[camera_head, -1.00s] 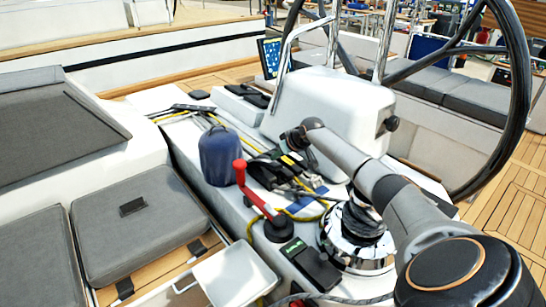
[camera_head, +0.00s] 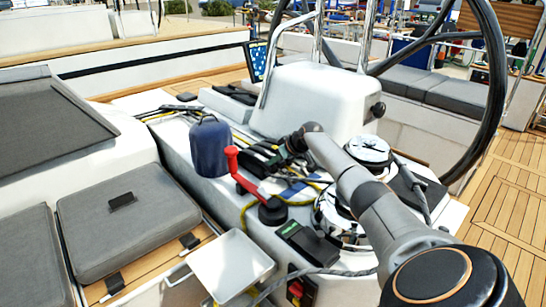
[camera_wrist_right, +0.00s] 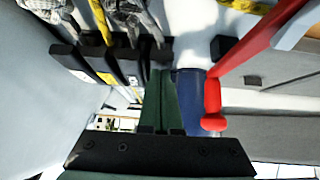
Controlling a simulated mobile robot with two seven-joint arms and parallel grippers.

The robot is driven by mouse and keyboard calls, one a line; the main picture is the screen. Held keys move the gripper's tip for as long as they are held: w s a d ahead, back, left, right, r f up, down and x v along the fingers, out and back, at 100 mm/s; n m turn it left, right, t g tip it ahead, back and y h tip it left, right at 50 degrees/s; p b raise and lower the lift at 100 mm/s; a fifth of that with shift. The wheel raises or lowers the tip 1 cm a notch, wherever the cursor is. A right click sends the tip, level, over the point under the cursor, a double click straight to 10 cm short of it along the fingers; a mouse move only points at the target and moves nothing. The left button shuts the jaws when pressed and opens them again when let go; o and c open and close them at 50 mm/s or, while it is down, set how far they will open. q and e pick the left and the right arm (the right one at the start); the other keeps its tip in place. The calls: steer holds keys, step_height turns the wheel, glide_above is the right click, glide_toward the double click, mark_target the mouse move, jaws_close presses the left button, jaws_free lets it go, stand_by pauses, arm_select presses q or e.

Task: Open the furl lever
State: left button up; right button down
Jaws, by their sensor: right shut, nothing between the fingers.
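A row of black clutch levers (camera_wrist_right: 95,48) with small labels shows at upper left in the right wrist view. In the head view the clutches (camera_head: 262,165) sit among ropes on the white console, partly hidden by my arm. I cannot tell which lever is the furl lever. My right gripper (camera_wrist_right: 160,88) has its green fingers together, with nothing between them, beside the nearest levers. I cannot tell if they touch. In the head view the gripper is small and blends into the dark clutches. My left gripper is not in view.
A red winch handle (camera_head: 240,178) stands close to my gripper, also near in the wrist view (camera_wrist_right: 212,105). A blue covered drum (camera_head: 209,148) stands left of it. A chrome winch (camera_head: 335,215) and a second winch (camera_head: 370,150) lie near my arm. The steering wheel (camera_head: 490,90) is at right.

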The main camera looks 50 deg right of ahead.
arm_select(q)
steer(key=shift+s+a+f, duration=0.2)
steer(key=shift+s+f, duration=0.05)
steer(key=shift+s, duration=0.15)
arm_select(e)
steer(key=shift+s+a+f+g, duration=0.1)
steer(key=shift+s+f+g, duration=0.1)
steer(key=shift+f, duration=0.3)
steer(key=shift+s+a+f+g, duration=0.1)
steer(key=shift+s+f, duration=0.05)
steer(key=shift+f, duration=0.3)
steer(key=shift+s+d+r, duration=0.1)
steer(key=shift+s+r, duration=0.2)
steer(key=shift+r, duration=0.1)
arm_select(q)
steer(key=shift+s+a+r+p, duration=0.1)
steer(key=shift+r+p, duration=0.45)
steer(key=shift+p, duration=0.5)
arm_select(e)
steer(key=w+r+v, duration=0.1)
steer(key=v, duration=0.6)
steer(key=shift+s, duration=0.15)
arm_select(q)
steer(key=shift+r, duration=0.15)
arm_select(e)
steer(key=shift+r, duration=0.15)
